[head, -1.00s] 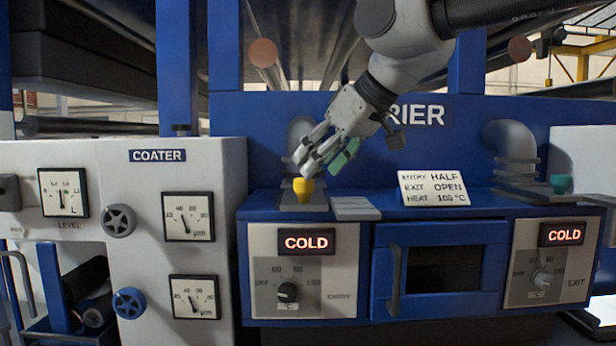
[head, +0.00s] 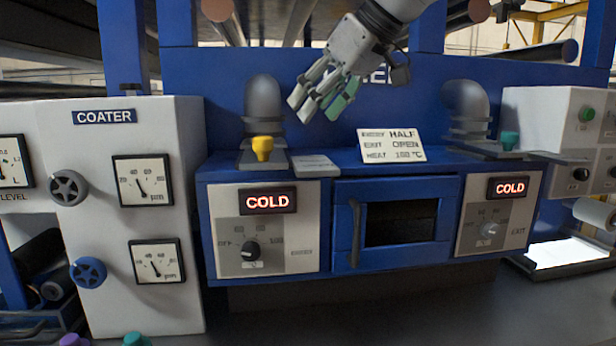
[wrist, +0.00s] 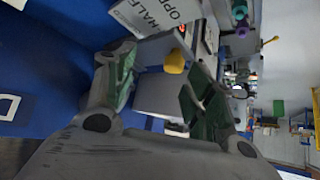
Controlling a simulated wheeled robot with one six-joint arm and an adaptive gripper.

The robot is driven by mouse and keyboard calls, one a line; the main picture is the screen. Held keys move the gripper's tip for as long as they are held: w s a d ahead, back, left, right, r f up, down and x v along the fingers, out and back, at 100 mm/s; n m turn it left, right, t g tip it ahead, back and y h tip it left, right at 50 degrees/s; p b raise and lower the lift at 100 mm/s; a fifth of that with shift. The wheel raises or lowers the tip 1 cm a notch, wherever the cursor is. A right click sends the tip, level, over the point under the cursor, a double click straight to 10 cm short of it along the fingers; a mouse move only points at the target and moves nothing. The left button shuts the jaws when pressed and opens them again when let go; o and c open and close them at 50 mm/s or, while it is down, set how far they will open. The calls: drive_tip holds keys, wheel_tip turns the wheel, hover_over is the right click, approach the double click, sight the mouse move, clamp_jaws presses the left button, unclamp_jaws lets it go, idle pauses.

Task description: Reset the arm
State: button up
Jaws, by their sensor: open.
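My gripper (head: 320,104) hangs in the air above the blue drier, in front of its back panel. Its fingers are apart with nothing between them. In the head view it is up and to the right of the yellow knob (head: 262,147), which stands on a small base on top of the drier at the left. In the wrist view the green finger pads (wrist: 160,95) are spread, and the yellow knob (wrist: 175,62) shows beyond them, clear of both fingers.
A settings card (head: 391,145) stands on the drier top. A teal knob (head: 509,140) is at the right pipe. The drier front has an entry dial (head: 250,250), an exit dial (head: 489,230) and a door handle (head: 355,232). The coater (head: 120,220) stands at left.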

drive_tip(key=d+f+m+h, duration=0.25)
drive_tip(key=d+f, duration=0.35)
drive_tip(key=d, duration=0.6)
drive_tip(key=s+d+f+m+h, duration=0.1)
drive_tip(key=s+d+f+m, duration=0.1)
drive_tip(key=s+d+f, duration=0.2)
drive_tip(key=s+d+f+m+g+h, duration=0.1)
drive_tip(key=s+d+f+m, duration=0.2)
drive_tip(key=d+f, duration=0.4)
drive_tip(key=s+d+f+m+h, duration=0.2)
drive_tip(key=s+d+f, duration=0.4)
drive_tip(key=d, duration=0.6)
drive_tip(key=shift+f, duration=0.35)
